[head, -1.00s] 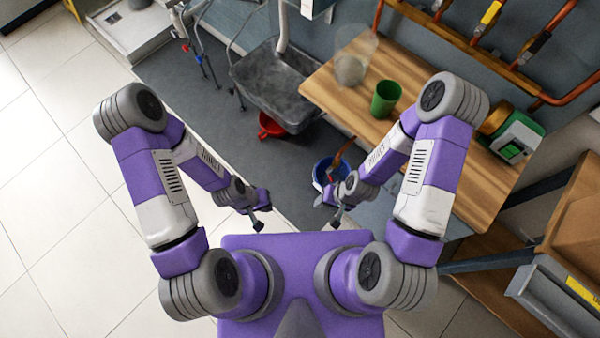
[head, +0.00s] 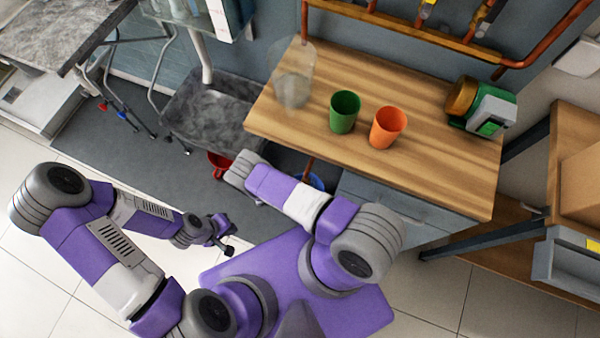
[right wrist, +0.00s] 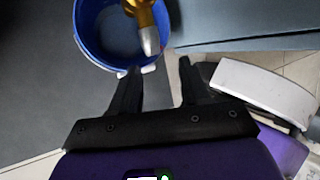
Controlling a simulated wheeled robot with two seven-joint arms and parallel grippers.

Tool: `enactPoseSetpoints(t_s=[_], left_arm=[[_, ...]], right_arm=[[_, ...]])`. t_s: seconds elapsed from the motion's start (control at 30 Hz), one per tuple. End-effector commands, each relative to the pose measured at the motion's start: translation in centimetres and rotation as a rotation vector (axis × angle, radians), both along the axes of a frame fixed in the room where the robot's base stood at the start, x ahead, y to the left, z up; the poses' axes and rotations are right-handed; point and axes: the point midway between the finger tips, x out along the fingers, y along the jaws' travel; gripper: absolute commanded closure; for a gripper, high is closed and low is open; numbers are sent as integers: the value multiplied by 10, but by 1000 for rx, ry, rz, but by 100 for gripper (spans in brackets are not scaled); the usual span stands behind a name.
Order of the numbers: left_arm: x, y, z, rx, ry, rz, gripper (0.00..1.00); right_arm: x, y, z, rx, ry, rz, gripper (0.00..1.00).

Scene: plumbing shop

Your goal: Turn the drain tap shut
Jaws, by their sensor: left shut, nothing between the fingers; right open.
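The drain tap (right wrist: 140,10) shows in part at the top of the right wrist view, as a brass body with a grey spout pointing down over a blue bucket (right wrist: 82,48). Its handle is not visible there. In the head view a copper pipe (head: 308,169) runs down at the counter's front edge to the bucket (head: 316,181), partly covered by my right arm. My right gripper (right wrist: 158,67) is open and empty, its fingers pointing toward the bucket rim and spout, apart from the tap. My left gripper (head: 229,243) is shut and empty, over the floor at left.
A wooden counter (head: 440,165) carries a green cup (head: 344,113), an orange cup (head: 388,127), a clear vessel (head: 293,85) and a green-and-white device (head: 490,110). A grey sink (head: 205,115) stands left with a red bowl (head: 219,166) below. Copper pipes line the wall.

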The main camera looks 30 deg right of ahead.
Motion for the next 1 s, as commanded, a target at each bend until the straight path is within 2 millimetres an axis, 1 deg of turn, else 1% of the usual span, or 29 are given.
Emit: enactPoseSetpoints(t_s=[0.1,0.17,0.4,0.5,0.67,0.93,1.0], left_arm=[[0,0,-4,0,0,0,100],[0,0,-7,0,0,0,100],[0,0,-22,0,1,0,100],[0,0,-27,0,1,0,100],[0,0,-30,0,0,0,100],[0,0,-30,0,0,0,100],[0,0,-29,0,0,0,100]], right_arm=[[4,-4,-9,-22,6,55,54],[4,-8,-15,-23,8,58,54],[2,-29,-48,-20,6,53,54],[1,-36,-58,-20,6,52,54],[1,-41,-66,-17,4,52,54],[1,-42,-66,-17,4,52,54],[1,-42,-66,-18,5,51,65]])
